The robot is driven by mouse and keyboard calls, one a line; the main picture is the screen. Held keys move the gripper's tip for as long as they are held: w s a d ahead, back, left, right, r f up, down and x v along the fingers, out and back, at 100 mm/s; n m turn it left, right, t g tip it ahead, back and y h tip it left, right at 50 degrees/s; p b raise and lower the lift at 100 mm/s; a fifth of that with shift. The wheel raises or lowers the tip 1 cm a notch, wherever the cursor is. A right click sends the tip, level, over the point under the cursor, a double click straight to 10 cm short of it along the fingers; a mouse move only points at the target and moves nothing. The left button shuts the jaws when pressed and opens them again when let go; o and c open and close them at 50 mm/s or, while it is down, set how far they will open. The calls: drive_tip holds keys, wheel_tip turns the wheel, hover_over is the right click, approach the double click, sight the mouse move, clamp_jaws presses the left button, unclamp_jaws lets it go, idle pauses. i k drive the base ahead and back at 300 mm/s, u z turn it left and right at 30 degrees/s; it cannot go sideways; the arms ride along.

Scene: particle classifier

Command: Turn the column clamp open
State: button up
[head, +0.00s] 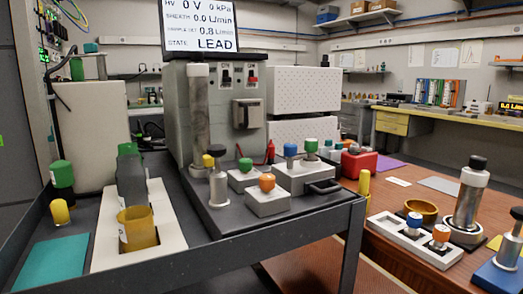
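A tall metal column (199,125) stands upright at the front left of the grey instrument cabinet (240,118). A yellow knob (208,161) sits near the column's foot and may belong to the column clamp; I cannot tell its turn state. A short metal cylinder with a black top (218,187) stands in front of the knob and partly hides the column's foot. A second metal column with a black cap (468,198) stands on the brown table at the right. My gripper is not in view.
The display (202,28) reads 0 V, 0 kPa, sheath 0.0 L/min, state LEAD. Grey blocks with green (245,165) and orange (267,183) knobs stand right of the column. A white tray (165,222) holds a yellow cup (138,230) at left. A teal mat (50,262) lies beside it.

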sight(208, 161)
drive_tip(key=z, duration=0.35)
drive_tip(key=k, duration=0.65)
drive_tip(key=u, duration=0.9)
drive_tip(key=i, duration=0.2)
drive_tip(key=u, duration=0.15)
